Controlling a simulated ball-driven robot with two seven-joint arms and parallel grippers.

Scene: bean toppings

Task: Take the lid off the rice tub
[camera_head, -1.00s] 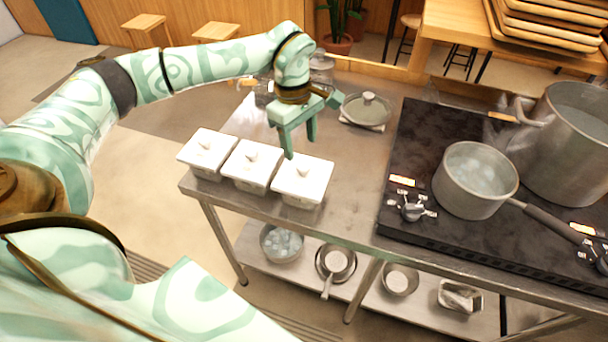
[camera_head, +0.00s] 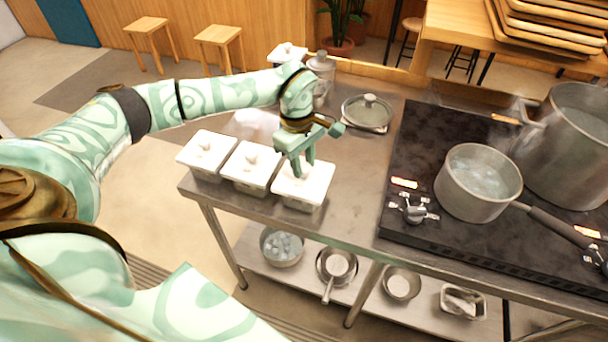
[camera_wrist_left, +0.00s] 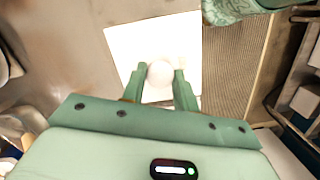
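Three white square tubs with white knobbed lids stand in a row on the steel counter: a left tub (camera_head: 207,152), a middle tub (camera_head: 250,165) and a right tub (camera_head: 303,190). No label shows which holds rice. My left gripper (camera_head: 302,170) is down at the lid of the right tub. In the left wrist view, its two fingers stand apart on either side of the round white knob (camera_wrist_left: 160,73), very close to it, above the square white lid (camera_wrist_left: 125,45). The lid sits on its tub. My right gripper is out of view.
A glass-lidded pan (camera_head: 367,112) and a grey canister (camera_head: 321,72) stand behind on the counter. Another white lidded tub (camera_head: 287,54) is at the back. A black stove (camera_head: 420,150) at right bears a saucepan (camera_head: 478,185) and a large pot (camera_head: 570,140).

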